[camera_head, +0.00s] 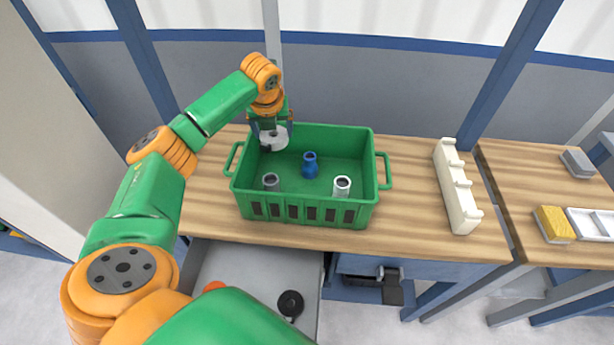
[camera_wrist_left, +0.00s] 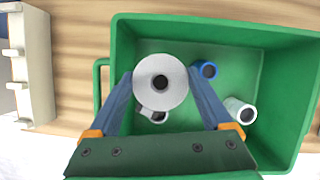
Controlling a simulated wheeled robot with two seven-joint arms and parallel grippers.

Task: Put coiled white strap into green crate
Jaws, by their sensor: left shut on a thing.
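The coiled white strap (camera_head: 275,142) is a round, flat roll with a dark centre hole; it also shows in the left wrist view (camera_wrist_left: 160,70). My left gripper (camera_head: 268,127) points down and is shut on it, with one finger on each side of the roll. The green crate (camera_head: 304,214) stands on the wooden table, open at the top. The strap hangs over the crate's back left part; its exact height above the crate floor is hard to tell. My right gripper is not in view.
A white notched rack (camera_head: 457,187) lies to the right. The crate floor has free room between pieces.

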